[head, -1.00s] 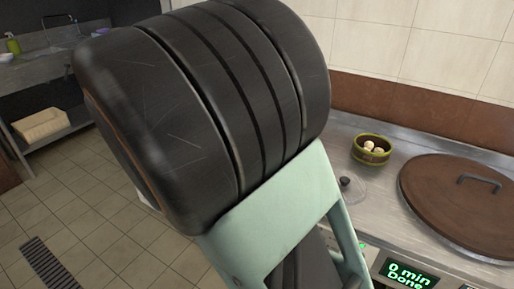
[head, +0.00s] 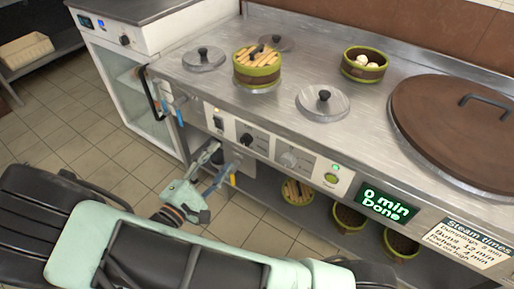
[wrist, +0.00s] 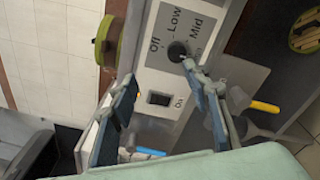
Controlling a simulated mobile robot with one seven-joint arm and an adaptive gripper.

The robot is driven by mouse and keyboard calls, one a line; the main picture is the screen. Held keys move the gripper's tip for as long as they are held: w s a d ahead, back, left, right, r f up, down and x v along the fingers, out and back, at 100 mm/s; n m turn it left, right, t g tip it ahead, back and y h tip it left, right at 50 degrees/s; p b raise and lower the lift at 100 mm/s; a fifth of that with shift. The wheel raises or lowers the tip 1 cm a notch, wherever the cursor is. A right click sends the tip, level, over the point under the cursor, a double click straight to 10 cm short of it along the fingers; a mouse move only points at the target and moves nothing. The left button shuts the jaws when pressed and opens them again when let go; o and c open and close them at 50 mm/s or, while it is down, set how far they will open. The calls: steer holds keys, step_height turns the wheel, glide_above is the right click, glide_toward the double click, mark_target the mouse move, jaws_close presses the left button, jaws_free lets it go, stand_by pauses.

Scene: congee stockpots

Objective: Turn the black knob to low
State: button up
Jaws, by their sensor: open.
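The black knob (head: 246,139) is on the front panel of the steel counter, left of a grey knob (head: 288,159). In the wrist view the black knob (wrist: 178,51) has the labels Off, Low and Mid around it; I cannot tell which one it points to. My gripper (head: 226,155) is open and empty in front of the panel, just below and left of the black knob. In the wrist view my gripper (wrist: 160,73) has its right fingertip close beside the knob and its left finger farther off. I cannot tell whether the fingertip touches the knob.
A rocker switch (wrist: 159,99) marked On is beside the knob. A green lit button (head: 331,178) and a timer display (head: 388,204) reading "0 min Done" are to the right. A bamboo steamer (head: 257,68) stands on the counter above. Open floor lies to the left.

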mark_target(245, 142)
steer(key=shift+n, duration=0.4)
steer(key=w+d+f+b, duration=0.1)
steer(key=w+d, duration=0.1)
steer(key=w+d+f+b, duration=0.1)
steer(key=w+d, duration=0.1)
steer(key=w, duration=0.1)
steer(key=w+d+f+b, duration=0.1)
steer(key=w+d, duration=0.2)
steer(key=shift+c, duration=0.6)
steer(key=shift+r, duration=0.1)
steer(key=c, duration=1)
